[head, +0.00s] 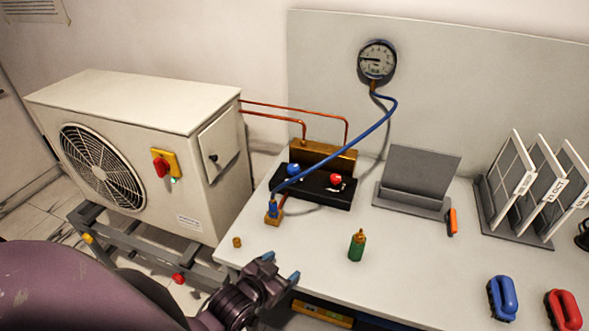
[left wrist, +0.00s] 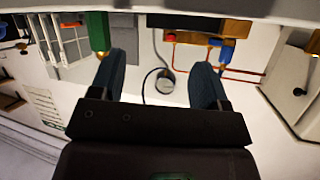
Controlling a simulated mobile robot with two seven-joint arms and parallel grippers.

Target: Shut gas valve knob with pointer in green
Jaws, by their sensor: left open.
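A black manifold (head: 315,187) with a brass block (head: 322,156) behind it stands on the bench. It carries a blue knob (head: 293,170) on the left and a red knob (head: 336,179) on the right; I cannot tell which is the gas valve knob. Both show in the left wrist view, blue (left wrist: 215,42) and red (left wrist: 171,38). A round gauge (head: 377,62) hangs on the back panel; its pointer points left, and no green zone can be made out. My left gripper (head: 280,268) is open and empty near the bench's front edge, apart from the knobs. My right gripper is not in view.
A blue-topped brass fitting (head: 273,212) ends the blue hose (head: 345,148). A green cylinder (head: 356,246) stands right of my left gripper. An outdoor unit (head: 145,150) is at left. A grey stand (head: 415,180) and several panels fill the back right. The bench's middle is fairly clear.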

